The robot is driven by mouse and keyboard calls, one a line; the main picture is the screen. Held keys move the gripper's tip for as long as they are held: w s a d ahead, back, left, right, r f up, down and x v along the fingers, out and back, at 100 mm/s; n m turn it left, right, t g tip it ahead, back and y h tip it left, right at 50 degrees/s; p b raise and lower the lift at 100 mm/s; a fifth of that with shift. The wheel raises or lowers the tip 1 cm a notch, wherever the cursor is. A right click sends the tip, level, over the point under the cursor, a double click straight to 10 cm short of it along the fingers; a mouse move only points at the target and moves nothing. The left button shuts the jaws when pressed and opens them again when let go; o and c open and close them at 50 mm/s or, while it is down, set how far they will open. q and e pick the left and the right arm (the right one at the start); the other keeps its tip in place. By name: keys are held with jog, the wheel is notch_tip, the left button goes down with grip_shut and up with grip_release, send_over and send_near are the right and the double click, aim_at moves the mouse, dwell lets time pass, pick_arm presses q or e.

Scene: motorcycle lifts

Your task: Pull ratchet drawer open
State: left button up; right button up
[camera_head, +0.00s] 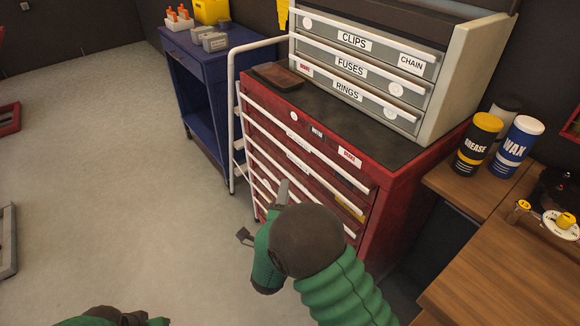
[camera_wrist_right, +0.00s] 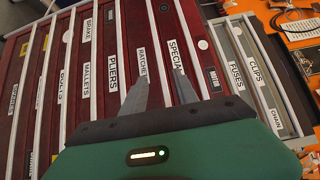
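The red tool cabinet (camera_head: 400,195) has several drawers with long white handle bars, all looking shut. In the right wrist view, the ratchet drawer's label (camera_wrist_right: 142,62) reads "RATCHE", its end hidden by a finger; the "SPECIAL" label (camera_wrist_right: 175,55) is on the neighbouring drawer. My right gripper (camera_head: 263,213) is open and empty in front of the cabinet. In the right wrist view its fingers (camera_wrist_right: 159,92) are spread on either side of a white handle bar between these two labels; contact is unclear. My left gripper (camera_head: 135,319) is barely in view at the bottom edge.
A grey case (camera_head: 455,85) with labelled drawers stands on the cabinet. A blue cart (camera_head: 205,75) is at its left, behind a white rail (camera_head: 232,125). Grease (camera_head: 476,145) and wax (camera_head: 516,148) cans stand on a wooden bench (camera_head: 510,265) at right. The floor at left is largely clear.

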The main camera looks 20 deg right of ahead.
aim_at(292, 157)
jog(key=b+x, duration=0.1)
jog(key=x, duration=1.4)
jog(key=shift+f, duration=0.2)
jog(key=shift+w+d, duration=0.1)
jog(key=shift+d, duration=0.1)
jog(key=shift+a, duration=0.1)
grip_shut()
jog(key=shift+f, duration=0.15)
